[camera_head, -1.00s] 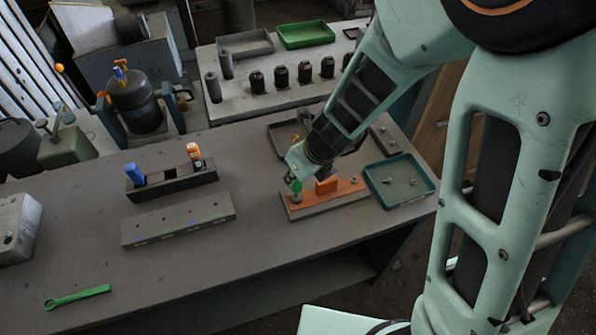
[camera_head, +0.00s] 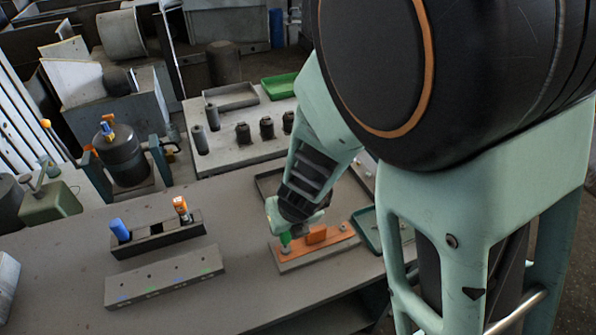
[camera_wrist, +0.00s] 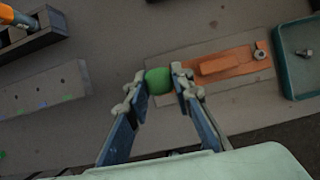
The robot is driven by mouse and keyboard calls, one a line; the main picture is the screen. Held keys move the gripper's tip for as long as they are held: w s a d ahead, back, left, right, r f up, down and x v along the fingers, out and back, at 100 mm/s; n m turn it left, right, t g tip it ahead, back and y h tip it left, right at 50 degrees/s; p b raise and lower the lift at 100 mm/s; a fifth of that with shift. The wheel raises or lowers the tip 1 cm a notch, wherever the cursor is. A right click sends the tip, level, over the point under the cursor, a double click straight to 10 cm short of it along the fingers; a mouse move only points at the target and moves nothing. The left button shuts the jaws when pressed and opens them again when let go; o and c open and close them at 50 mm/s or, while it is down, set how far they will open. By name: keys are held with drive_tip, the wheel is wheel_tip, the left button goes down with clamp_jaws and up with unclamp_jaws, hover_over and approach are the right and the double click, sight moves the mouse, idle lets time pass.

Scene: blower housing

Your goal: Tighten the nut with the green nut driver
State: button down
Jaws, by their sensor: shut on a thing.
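My gripper (camera_wrist: 160,82) is shut on the green nut driver (camera_wrist: 158,80), whose rounded handle top shows between the fingertips in the wrist view. In the head view the green driver (camera_head: 285,238) stands about upright under my gripper (camera_head: 290,228), at the left end of the orange housing plate (camera_head: 330,242). The driver's tip and any nut beneath it are hidden, so I cannot tell whether they touch. Another nut or bolt (camera_wrist: 260,52) shows at the plate's right end. A raised orange block (camera_head: 316,234) stands in the middle of the plate.
A green-rimmed tray (camera_wrist: 285,75) with loose hardware lies right of the plate. A dark rack (camera_head: 150,242) holds a blue-handled tool (camera_head: 119,229) and an orange-handled tool (camera_head: 181,207). A grey holed block (camera_head: 165,277) lies in front of it. The bench between block and plate is clear.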

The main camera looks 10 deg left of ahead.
drive_tip(key=shift+r, duration=0.1)
drive_tip(key=shift+a+r, duration=0.15)
drive_tip(key=shift+r, duration=3.75)
drive_tip(key=shift+d, duration=0.2)
